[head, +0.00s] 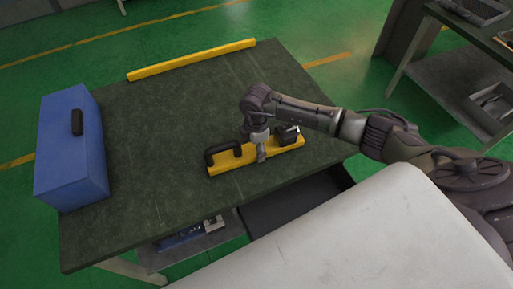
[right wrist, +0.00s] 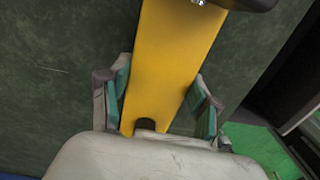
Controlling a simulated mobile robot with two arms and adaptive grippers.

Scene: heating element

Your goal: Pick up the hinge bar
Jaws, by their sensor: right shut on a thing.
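The hinge bar, which I take to be the yellow bar with a black handle (head: 225,163), is near the front right of the dark green table. In the head view my right gripper (head: 261,153) reaches down onto its middle from above. In the right wrist view the yellow bar (right wrist: 172,60) runs between the two fingers, which are closed on its sides. Part of the bar is hidden behind the gripper. I cannot tell whether it rests on the table or is slightly raised. My left gripper is not in view.
A blue box (head: 72,150) with a black handle stands at the table's left end. A long yellow bar (head: 190,60) lies along the back edge of the table (head: 165,120). The table's middle is clear. A shelf unit (head: 455,75) stands at the right.

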